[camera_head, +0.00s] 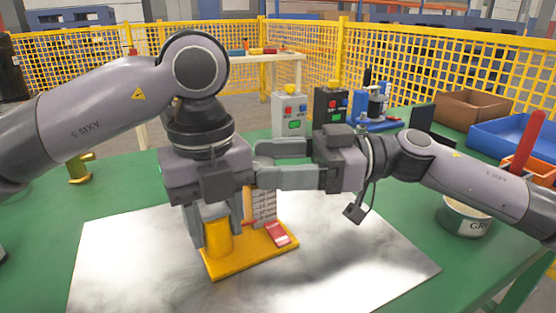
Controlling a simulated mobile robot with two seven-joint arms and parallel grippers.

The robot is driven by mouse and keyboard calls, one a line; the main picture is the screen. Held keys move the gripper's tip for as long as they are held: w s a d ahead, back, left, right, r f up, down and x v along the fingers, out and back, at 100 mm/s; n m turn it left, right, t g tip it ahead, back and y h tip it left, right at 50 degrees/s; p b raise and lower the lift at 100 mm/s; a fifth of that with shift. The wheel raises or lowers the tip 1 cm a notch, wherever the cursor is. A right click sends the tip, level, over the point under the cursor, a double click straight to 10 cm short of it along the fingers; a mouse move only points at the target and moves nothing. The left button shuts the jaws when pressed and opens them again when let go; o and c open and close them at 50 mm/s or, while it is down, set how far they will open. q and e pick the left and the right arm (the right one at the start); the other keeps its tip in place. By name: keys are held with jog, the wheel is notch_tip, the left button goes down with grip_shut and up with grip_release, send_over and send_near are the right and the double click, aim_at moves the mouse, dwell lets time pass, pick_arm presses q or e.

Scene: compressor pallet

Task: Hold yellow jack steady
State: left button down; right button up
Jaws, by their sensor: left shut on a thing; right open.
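The yellow jack (219,241) stands upright on a flat yellow base, on a shiny metal sheet (340,275). A red piece (278,234) lies at the right of its base, and a pale ribbed part stands behind. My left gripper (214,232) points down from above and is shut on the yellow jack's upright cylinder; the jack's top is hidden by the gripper. My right gripper (262,164) reaches in from the right, pointing left. Its two fingers are apart with nothing seen between them, beside my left gripper's body and above the jack's base.
A grey control box (290,113) and a black one (330,104) stand behind the grippers on the green table (120,184). A brown bin (470,108), a blue bin and a round tin (464,217) are at right. The metal sheet's front is clear.

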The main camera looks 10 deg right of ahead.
jog(key=c, duration=1.1)
jog(key=shift+o, duration=0.2)
jog(key=o, duration=1.1)
jog(key=shift+c, duration=0.2)
jog(key=shift+d, duration=0.1)
jog(key=d, duration=1.2)
jog(key=shift+s, duration=0.15)
